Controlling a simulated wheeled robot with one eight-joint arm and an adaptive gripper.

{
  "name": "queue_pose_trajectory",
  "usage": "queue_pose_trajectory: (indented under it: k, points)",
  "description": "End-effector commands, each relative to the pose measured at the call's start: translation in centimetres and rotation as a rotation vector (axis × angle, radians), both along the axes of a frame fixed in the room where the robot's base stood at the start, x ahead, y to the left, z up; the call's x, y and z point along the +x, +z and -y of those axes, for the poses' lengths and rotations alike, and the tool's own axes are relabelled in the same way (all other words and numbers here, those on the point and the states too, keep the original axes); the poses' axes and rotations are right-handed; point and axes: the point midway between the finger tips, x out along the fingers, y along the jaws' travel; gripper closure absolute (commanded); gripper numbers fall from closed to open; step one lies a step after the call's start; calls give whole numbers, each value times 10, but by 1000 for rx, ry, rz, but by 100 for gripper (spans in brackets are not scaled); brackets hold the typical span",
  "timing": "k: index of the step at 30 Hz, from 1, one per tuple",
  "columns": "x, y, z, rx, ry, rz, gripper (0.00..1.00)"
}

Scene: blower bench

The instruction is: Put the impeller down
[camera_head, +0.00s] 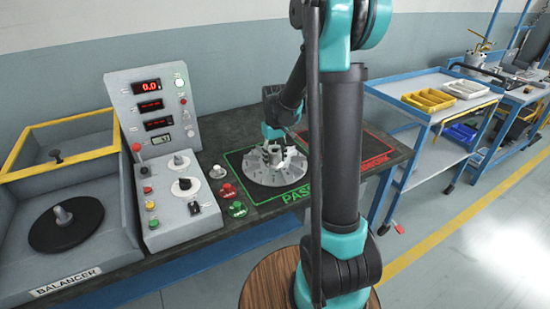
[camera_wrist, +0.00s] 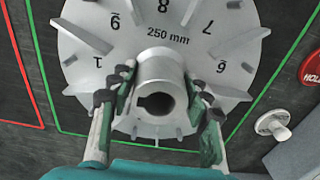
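The impeller (camera_head: 262,170) is a grey finned disc with a raised hub, lying level at the green PASS outline (camera_head: 297,192) on the dark bench top. I cannot tell whether its underside touches the bench. My gripper (camera_head: 284,150) reaches down to its hub from behind. In the wrist view, the impeller (camera_wrist: 178,48) shows numbers and "250 mm". My gripper's fingers (camera_wrist: 160,98) are on opposite sides of the hollow hub, their green pads appearing to touch it. The gripper looks shut on the hub.
A red-outlined area (camera_head: 378,157) lies right of PASS. A control panel (camera_head: 163,120) and the balancer (camera_head: 98,255) with its black plate (camera_head: 80,230) stand left. Red and green buttons (camera_head: 237,209) sit close to the impeller's left. A blue cart (camera_head: 425,113) holds trays at right.

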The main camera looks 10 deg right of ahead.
Motion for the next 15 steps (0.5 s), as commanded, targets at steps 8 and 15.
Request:
queue_pose_trajectory:
  k: [8,15]
  points:
    - [0,0,0,0,0,0,36]
    - [0,7,0,0,0,0,36]
